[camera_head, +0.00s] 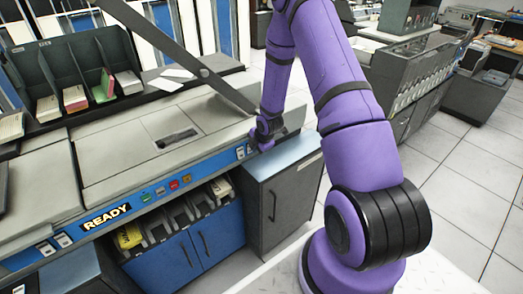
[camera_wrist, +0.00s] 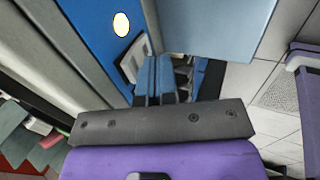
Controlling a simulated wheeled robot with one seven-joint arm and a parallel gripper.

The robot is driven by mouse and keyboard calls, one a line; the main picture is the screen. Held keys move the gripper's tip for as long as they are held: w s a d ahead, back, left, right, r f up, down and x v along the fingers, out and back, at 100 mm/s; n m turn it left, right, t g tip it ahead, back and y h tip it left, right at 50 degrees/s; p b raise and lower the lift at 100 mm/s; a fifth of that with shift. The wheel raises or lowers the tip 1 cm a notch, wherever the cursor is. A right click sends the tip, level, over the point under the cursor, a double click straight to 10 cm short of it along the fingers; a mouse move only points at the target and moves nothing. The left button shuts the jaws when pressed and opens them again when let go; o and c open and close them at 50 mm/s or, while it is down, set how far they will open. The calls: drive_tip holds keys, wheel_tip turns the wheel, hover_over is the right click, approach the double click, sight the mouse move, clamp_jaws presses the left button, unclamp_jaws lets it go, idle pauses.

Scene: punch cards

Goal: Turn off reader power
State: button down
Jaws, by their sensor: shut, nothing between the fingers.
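The reader is a long beige machine with a blue front panel (camera_head: 205,168) and a lit READY sign (camera_head: 107,215). My purple arm reaches to the panel's right end, where my gripper (camera_head: 262,143) is beside a small white switch (camera_head: 241,152). In the wrist view my gripper (camera_wrist: 157,62) is shut and empty, its fingertips right beside a white-framed switch (camera_wrist: 133,60) on the blue panel. The fingers cover part of that switch; I cannot tell whether they touch it or which way it is set. A round pale-yellow light (camera_wrist: 121,25) glows near it.
A grey cabinet with a blue top (camera_head: 283,157) stands just below my gripper. Card trays (camera_head: 75,90) are on top at left.

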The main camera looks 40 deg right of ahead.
drive_tip(key=shift+w+r, duration=0.1)
drive_tip(key=shift+w, duration=0.45)
drive_tip(key=shift+w+r, duration=0.1)
drive_tip(key=shift+w, duration=0.3)
drive_tip(key=shift+r, duration=0.1)
drive_tip(key=shift+r, duration=0.7)
